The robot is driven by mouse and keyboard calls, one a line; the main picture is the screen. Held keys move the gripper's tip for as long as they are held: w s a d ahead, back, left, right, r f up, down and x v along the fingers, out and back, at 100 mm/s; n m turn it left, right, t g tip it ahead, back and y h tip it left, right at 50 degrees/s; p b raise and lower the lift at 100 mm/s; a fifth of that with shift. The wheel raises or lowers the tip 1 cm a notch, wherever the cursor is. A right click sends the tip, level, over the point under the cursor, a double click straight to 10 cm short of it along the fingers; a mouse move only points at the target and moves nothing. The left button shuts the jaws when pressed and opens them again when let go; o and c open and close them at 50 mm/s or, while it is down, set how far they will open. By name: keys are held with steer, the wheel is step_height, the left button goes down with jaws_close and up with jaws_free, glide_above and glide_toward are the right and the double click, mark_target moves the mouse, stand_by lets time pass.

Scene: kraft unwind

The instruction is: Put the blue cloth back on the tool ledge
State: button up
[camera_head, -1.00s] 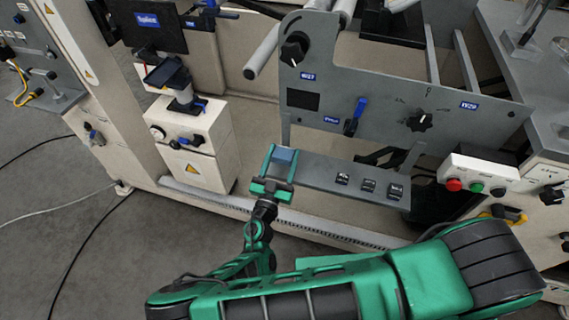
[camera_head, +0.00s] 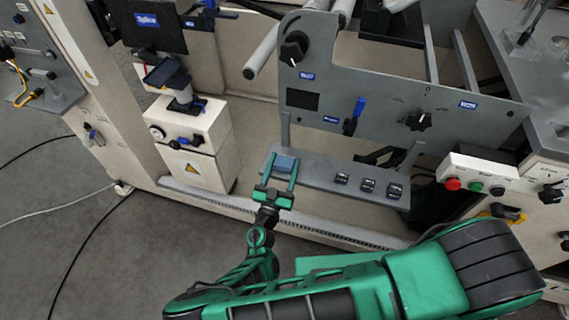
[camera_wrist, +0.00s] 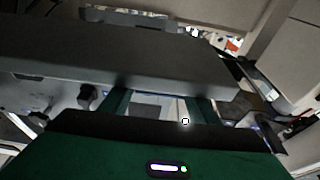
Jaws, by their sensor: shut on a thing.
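The blue cloth (camera_head: 285,165) is a small folded blue-grey piece at the left end of the grey tool ledge (camera_head: 322,178). My gripper (camera_head: 284,160) reaches in from the front, with one green finger on each side of the cloth, shut on it. Whether the cloth touches the ledge surface or is just above it, I cannot tell. In the wrist view, my two green fingers (camera_wrist: 158,106) run under a broad grey slab, with a pale patch between them; I cannot tell if that is the cloth.
Several small dark labelled items (camera_head: 368,186) sit on the ledge's right part. A grey panel with knobs (camera_head: 400,115) rises behind the ledge. A beige box with a gauge (camera_head: 195,140) stands to the left. A button box (camera_head: 478,175) is at the right.

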steer(key=shift+s+f, duration=0.1)
steer(key=shift+f, duration=0.6)
steer(key=o, duration=1.1)
steer(key=shift+f, duration=0.1)
steer(key=shift+r, duration=0.65)
steer(key=v, duration=1.1)
steer(key=shift+s+a+r, duration=0.15)
steer(key=shift+s+a, duration=0.05)
steer(key=shift+s, duration=0.2)
